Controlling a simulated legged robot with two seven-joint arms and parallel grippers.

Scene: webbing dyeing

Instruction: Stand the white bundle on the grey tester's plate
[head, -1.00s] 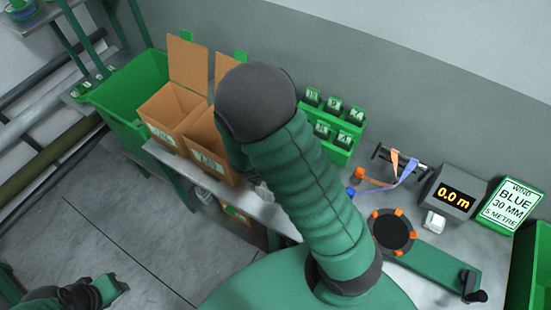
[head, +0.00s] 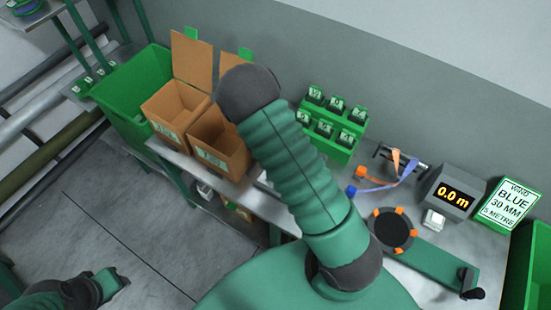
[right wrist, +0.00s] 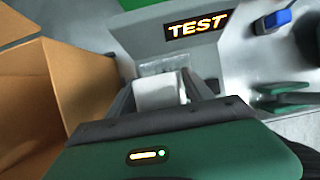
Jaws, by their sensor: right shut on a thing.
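In the right wrist view my right gripper (right wrist: 160,96) is shut on the white bundle (right wrist: 158,91). The bundle is upright between the fingers, just in front of the grey tester (right wrist: 150,38), whose display reads TEST. A pale plate (right wrist: 163,66) shows at the tester's foot, beyond the bundle. I cannot tell if the bundle touches it. In the head view my right arm hides the tester, the bundle and the right gripper. My left gripper (head: 112,283) is low at the left over the floor, away from the bench; its jaws are too small to read.
Open cardboard boxes (head: 218,155) stand left of my right arm; an orange-brown one (right wrist: 30,110) is close beside the gripper. A green rack (head: 328,130), a winder (head: 392,230), a length display (head: 447,193) and a BLUE order sign (head: 510,206) stand to the right.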

